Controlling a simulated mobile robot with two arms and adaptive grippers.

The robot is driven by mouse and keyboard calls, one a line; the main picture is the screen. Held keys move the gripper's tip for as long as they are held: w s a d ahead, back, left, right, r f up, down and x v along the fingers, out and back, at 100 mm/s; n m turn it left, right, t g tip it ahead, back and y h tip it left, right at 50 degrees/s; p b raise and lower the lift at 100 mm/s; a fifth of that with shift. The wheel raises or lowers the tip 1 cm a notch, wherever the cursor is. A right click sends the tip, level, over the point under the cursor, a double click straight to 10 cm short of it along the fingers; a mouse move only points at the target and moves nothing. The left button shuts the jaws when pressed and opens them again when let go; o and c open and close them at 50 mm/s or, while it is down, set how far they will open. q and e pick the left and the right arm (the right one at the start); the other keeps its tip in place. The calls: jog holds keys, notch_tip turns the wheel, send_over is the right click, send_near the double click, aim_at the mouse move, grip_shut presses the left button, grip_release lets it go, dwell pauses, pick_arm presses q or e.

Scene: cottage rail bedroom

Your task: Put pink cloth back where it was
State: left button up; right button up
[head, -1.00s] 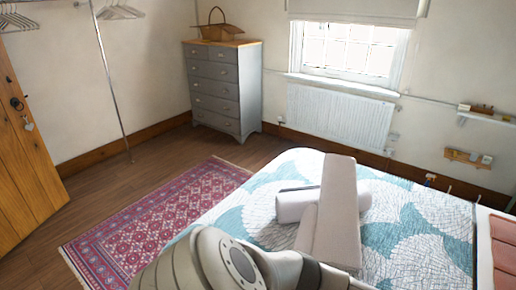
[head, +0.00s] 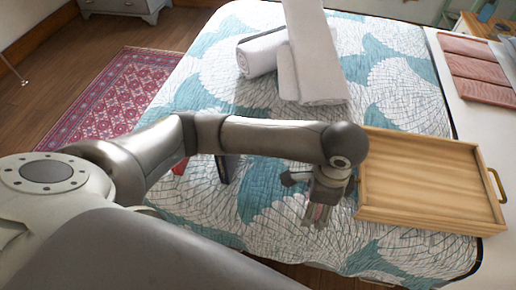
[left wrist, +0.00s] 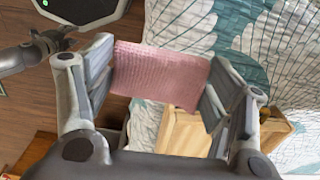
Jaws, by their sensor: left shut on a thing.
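My left gripper (head: 318,208) hangs over the near part of the bed, just left of a wooden tray. In the left wrist view (left wrist: 160,82) its two fingers are closed on a pink cloth (left wrist: 160,74), which spans the gap between them as a flat, textured piece. In the head view only a small pinkish bit of the cloth shows at the fingers. Several folded salmon-pink pieces (head: 478,67) lie in a row on a white surface at the right. My right gripper cannot be made out in either view.
The wooden tray (head: 430,178) has raised sides and a brass handle and rests on the patterned bedspread (head: 390,85). A rolled white towel (head: 262,54) and long pale folded pieces (head: 312,55) lie farther back. A red rug (head: 115,95) lies on the floor at left.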

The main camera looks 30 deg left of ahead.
pick_arm(q)
jog(key=shift+s+a+f, duration=0.15)
jog(key=shift+a+f, duration=0.1)
jog(key=shift+a, duration=0.5)
jog(key=w+a+f, duration=0.8)
jog(key=a, duration=0.1)
jog(key=shift+f+b, duration=0.15)
jog(key=shift+b, duration=0.25)
jog(key=shift+w+f, duration=0.15)
jog(key=shift+f, duration=0.05)
jog(key=f, duration=0.3)
jog(key=shift+w+a, duration=0.25)
jog(key=shift+a, duration=0.15)
jog(key=shift+f, duration=0.45)
pick_arm(e)
jog(key=shift+a+f, duration=0.45)
jog(key=shift+f, duration=0.2)
pick_arm(q)
jog(key=o, duration=1)
jog(key=shift+f, duration=0.15)
pick_arm(e)
jog(key=shift+d, duration=0.15)
